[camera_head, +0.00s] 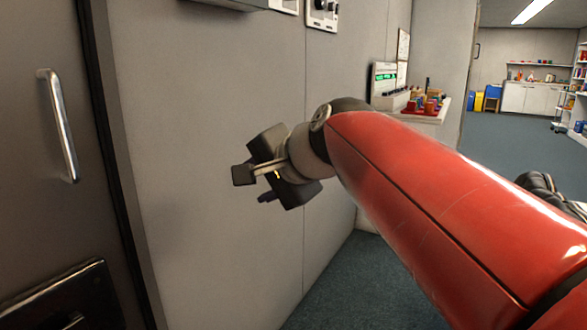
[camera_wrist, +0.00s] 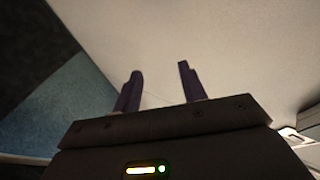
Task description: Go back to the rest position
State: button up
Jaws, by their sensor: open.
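My gripper (camera_head: 256,187) is at the end of my red arm, in the middle of the head view, in front of a grey wall panel (camera_head: 215,110). In the wrist view my gripper (camera_wrist: 159,85) shows two dark purple fingers standing apart, with nothing between them. The pale wall (camera_wrist: 240,45) lies beyond the fingertips. I cannot tell how far the fingertips are from the wall.
A grey door with a metal handle (camera_head: 60,125) is at the left. A shelf (camera_head: 425,115) with small coloured items and a device with a green display (camera_head: 384,78) stand behind my arm. Blue carpet (camera_head: 340,285) lies below; open floor extends at the back right.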

jog(key=s+d+f+n+g+h+p, duration=0.1)
jog(key=s+d+f+n+g+h, duration=0.2)
jog(key=s+d+f, duration=1.6)
notch_tip(320, 180, down, 4)
jog(key=d+n+h, duration=0.2)
jog(key=n+h, duration=0.2)
jog(key=shift+s, duration=0.2)
jog(key=shift+a+r, duration=0.1)
jog(key=shift+r, duration=0.05)
jog(key=shift+c, duration=0.4)
